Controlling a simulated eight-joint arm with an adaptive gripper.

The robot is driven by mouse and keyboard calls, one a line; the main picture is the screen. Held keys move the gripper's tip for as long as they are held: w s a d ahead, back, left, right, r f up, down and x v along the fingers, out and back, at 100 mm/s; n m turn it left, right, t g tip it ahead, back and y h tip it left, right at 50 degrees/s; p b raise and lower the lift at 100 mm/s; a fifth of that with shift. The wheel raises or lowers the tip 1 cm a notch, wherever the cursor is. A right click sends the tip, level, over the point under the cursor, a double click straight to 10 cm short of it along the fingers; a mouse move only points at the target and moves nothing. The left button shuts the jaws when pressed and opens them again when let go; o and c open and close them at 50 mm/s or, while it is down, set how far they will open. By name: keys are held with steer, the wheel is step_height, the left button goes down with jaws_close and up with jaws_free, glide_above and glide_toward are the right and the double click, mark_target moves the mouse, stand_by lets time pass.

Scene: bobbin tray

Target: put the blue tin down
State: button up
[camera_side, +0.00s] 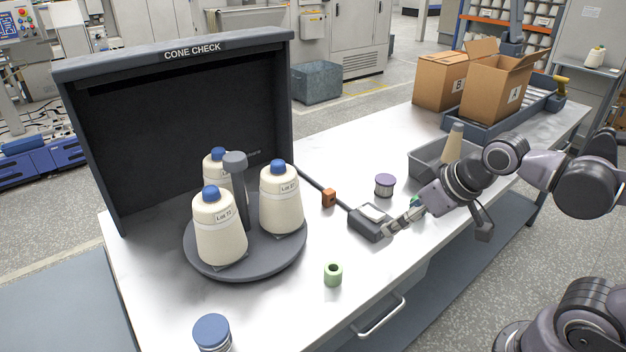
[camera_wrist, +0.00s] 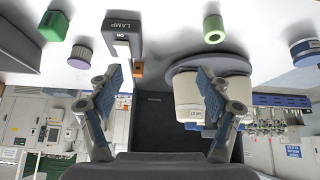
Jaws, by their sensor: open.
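A grey turntable (camera_side: 240,268) carries three cream cones before a dark booth (camera_side: 180,46). A lamp box (camera_side: 369,222), orange block (camera_side: 329,197), purple-lidded tin (camera_side: 384,186) and green ring (camera_side: 333,274) stand on the table. A grey tray (camera_side: 424,165) and cartons (camera_side: 496,92) are behind.

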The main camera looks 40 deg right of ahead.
steer(key=shift+o, duration=0.6)
steer(key=shift+s+d+f+m, duration=0.45)
steer(key=shift+s+d+m, duration=0.05)
steer(key=shift+d, duration=0.1)
steer(key=m+g+y, duration=0.8)
steer(key=m+y, duration=0.5)
steer(key=m, duration=0.3)
glide_toward(223, 323)
steer(key=shift+w+a+f, duration=0.3)
steer(key=shift+w+f, duration=0.25)
steer(key=shift+w, duration=0.05)
steer(key=shift+s+a+f+g, duration=0.2)
steer(key=shift+a+f+g, duration=0.1)
steer(key=shift+a+f, duration=0.3)
steer(key=shift+m, duration=0.3)
steer(key=shift+r+x, duration=0.2)
steer(key=shift+x, duration=5)
steer(key=shift+a, duration=0.1)
